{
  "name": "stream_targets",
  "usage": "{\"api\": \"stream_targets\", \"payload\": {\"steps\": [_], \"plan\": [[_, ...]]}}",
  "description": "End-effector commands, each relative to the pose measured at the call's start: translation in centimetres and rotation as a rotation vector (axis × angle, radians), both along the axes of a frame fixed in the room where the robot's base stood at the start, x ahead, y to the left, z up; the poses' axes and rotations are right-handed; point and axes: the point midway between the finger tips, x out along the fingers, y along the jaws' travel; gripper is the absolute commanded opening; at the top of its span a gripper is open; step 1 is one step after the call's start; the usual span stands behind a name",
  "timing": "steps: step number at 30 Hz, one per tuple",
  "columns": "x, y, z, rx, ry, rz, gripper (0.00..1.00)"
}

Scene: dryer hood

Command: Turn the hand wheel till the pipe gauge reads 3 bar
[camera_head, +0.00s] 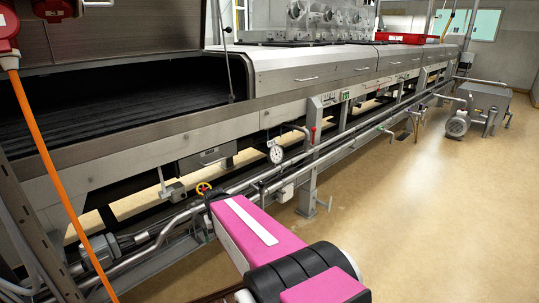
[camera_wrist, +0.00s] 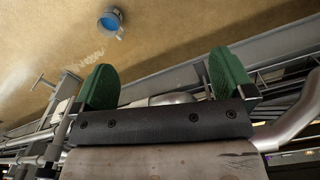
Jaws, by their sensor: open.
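I cannot make out the hand wheel in the wrist view.
Steel pipes (camera_head: 345,147) run along the long dryer machine (camera_head: 320,65). An orange cable (camera_head: 50,165) hangs at the left. A pump (camera_head: 458,124) stands at the far right. The tan floor (camera_head: 430,220) at the right is clear. The wrist view shows a blue-faced round thing (camera_wrist: 112,21).

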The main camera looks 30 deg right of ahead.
Motion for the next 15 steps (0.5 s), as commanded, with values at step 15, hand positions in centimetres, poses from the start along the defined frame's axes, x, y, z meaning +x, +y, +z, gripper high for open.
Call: {"api": "stream_targets", "payload": {"steps": [15], "plan": [[7.9, -0.4, 6.2, 0.073, -0.156, -0.039, 1.00]]}}
